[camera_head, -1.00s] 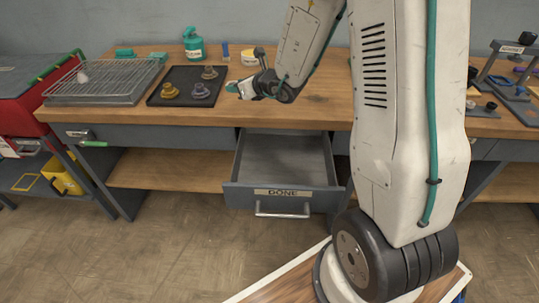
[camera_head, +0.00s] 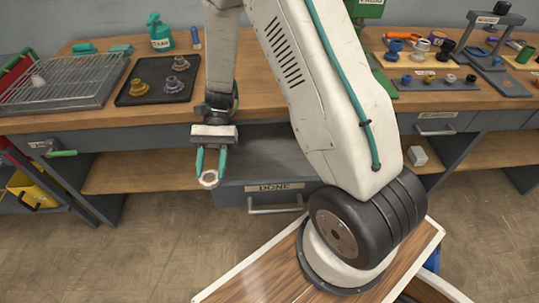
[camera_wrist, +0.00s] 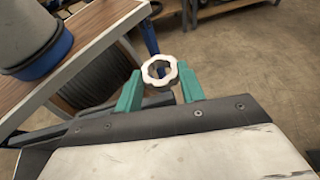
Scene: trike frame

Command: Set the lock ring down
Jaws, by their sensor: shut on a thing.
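The lock ring (camera_head: 209,179) is a small, pale, notched ring with an open middle. My gripper (camera_head: 210,172) is shut on it, one teal finger on each side. In the head view the gripper hangs in front of the bench, at the left front corner of the open drawer (camera_head: 275,187) marked DONE. The ring also shows in the wrist view (camera_wrist: 160,71), between the two teal fingertips. My arm and gripper hide part of the drawer's inside. Nothing touches the ring from below in view.
A grey block (camera_head: 435,84) with small parts lies at right.

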